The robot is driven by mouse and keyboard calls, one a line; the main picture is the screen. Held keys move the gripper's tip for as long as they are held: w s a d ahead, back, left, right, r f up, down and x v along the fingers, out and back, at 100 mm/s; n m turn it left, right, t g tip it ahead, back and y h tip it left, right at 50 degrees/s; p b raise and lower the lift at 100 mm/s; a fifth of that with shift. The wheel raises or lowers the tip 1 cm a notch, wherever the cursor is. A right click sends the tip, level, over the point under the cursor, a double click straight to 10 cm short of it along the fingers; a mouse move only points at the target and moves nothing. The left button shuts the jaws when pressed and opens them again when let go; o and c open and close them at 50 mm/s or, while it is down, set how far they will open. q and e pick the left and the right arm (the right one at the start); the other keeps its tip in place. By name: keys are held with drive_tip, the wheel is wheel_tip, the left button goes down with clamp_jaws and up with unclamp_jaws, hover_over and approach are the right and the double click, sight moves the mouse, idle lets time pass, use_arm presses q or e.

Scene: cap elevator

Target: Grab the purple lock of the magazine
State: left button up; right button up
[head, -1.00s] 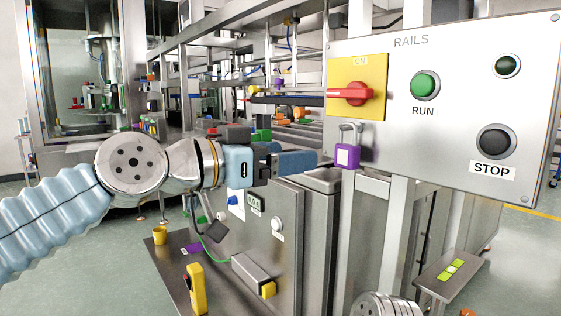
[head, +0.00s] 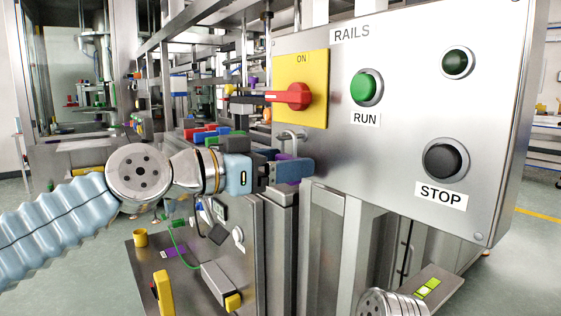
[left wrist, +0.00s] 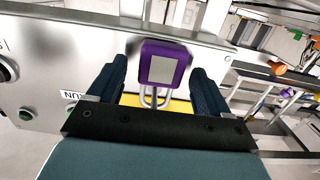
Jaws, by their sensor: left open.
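The purple lock (left wrist: 165,66) is a padlock with a pale label and a metal shackle. In the left wrist view it sits between the two dark blue fingers of my left gripper (left wrist: 160,74), with a gap on both sides. In the head view my left gripper (head: 303,169) is open in front of the lock and hides most of it. Only the shackle and a sliver of purple (head: 285,157) show there, under the yellow plate of the red switch (head: 292,97). My right gripper is not in view.
The grey RAILS control panel (head: 400,90) rises close to the left gripper, with a green RUN button (head: 366,88) and a black STOP button (head: 445,160). A metal machine cabinet (head: 280,240) stands below the gripper. Open floor shows at the far right.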

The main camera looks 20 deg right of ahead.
use_arm(q)
drive_tip(key=shift+c, duration=0.3)
drive_tip(key=c, duration=1.1)
drive_tip(key=shift+r+p, duration=0.4)
drive_tip(key=shift+r, duration=0.2)
drive_tip(key=shift+w+d+p, duration=0.25)
drive_tip(key=shift+d+p, duration=0.25)
drive_tip(key=shift+d, duration=0.2)
drive_tip(key=shift+a+b, duration=0.15)
drive_tip(key=shift+b, duration=0.4)
idle(0.4)
drive_tip(key=shift+r, duration=0.1)
idle(0.6)
idle(0.3)
drive_tip(key=shift+b, duration=0.4)
idle(1.1)
